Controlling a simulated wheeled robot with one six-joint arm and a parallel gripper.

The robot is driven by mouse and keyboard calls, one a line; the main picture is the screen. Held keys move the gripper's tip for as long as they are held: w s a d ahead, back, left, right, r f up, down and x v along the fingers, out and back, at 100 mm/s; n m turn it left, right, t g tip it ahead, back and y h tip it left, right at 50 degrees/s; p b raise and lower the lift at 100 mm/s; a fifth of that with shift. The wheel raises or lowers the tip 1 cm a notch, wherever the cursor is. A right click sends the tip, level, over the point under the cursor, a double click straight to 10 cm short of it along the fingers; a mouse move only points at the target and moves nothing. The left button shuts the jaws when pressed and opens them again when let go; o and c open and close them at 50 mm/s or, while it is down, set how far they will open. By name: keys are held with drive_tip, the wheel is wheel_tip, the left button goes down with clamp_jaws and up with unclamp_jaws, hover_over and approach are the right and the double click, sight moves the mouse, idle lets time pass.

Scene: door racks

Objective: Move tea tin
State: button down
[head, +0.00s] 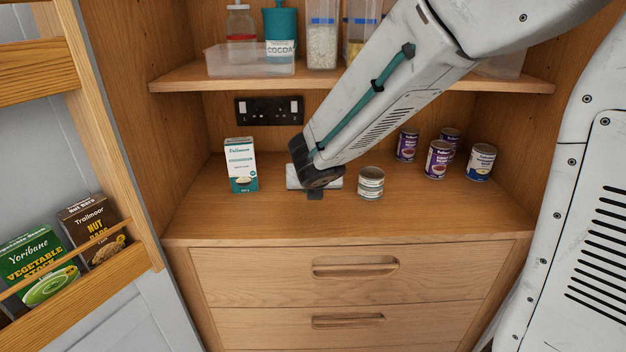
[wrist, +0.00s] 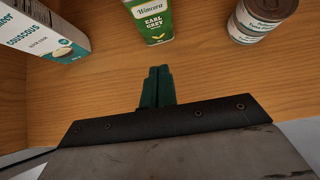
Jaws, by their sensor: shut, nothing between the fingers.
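My gripper (wrist: 156,72) shows as two teal fingers pressed together, shut and empty, pointing towards the tin. A strip of bare wood separates the fingertips from the tin. In the head view the fingers are mostly hidden under my wrist.
A couscous box (head: 241,165) stands left of my gripper, also in the wrist view (wrist: 50,27). Short stacked tins (head: 371,183) stand right of it. Several cans (head: 439,159) are at the back right. A shelf (head: 180,78) with containers hangs above. An open door rack (head: 90,270) is left.

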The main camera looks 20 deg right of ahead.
drive_tip(key=x, duration=0.3)
drive_tip(key=shift+w+d+f, duration=0.15)
drive_tip(key=shift+f, duration=0.1)
drive_tip(key=shift+w+d, duration=0.15)
drive_tip(key=shift+w, duration=0.45)
drive_tip(key=shift+w+d, duration=0.2)
drive_tip(key=shift+w, duration=0.45)
drive_tip(key=shift+w+d, duration=0.2)
drive_tip(key=shift+w, duration=0.45)
